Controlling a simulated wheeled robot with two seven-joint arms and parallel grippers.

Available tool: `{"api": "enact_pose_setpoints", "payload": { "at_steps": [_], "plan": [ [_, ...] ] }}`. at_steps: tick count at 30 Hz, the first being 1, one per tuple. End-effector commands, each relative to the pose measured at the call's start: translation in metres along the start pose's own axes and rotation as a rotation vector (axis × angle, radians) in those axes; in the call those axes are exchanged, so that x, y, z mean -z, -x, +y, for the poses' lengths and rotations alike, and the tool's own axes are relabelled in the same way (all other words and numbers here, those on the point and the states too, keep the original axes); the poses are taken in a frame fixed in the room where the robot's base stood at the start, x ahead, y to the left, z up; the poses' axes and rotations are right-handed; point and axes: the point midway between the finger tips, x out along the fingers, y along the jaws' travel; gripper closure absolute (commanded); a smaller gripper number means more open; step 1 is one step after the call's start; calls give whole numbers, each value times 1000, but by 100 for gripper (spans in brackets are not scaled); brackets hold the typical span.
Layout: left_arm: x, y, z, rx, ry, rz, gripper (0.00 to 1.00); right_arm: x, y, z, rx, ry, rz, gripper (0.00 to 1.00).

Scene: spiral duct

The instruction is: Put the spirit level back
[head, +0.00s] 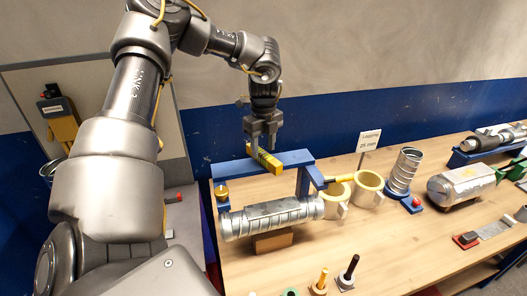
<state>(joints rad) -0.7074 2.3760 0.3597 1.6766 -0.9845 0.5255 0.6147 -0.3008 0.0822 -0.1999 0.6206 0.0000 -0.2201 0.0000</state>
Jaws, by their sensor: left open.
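The spirit level (265,160) is a short yellow bar with dark marks. It lies at a slant across the top of a blue bridge-shaped frame (297,157) on the table. My left gripper (263,143) points down right above the level, its fingers open and close to it. I cannot tell whether the fingers touch the level. My right gripper is not in view.
Pale yellow rings (369,188), a standing duct piece (404,170) and a "Lagging 25 mm" sign (370,140) stand to the right. Dark and orange pegs (348,273) stand in front.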

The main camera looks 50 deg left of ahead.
Motion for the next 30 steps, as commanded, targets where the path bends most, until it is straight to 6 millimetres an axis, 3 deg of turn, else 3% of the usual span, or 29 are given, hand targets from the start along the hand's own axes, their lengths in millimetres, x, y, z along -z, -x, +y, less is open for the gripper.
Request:
{"api": "enact_pose_setpoints", "payload": {
  "at_steps": [1,6,15,30],
  "plan": [
    [0,7,-1,6,1,-3,53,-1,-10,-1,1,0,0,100],
    [0,45,-1,6,1,-4,53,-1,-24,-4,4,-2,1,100],
    [0,93,0,0,1,-2,53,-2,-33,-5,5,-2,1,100],
    [0,102,0,-1,0,0,53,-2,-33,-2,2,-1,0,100]
  ]
}}
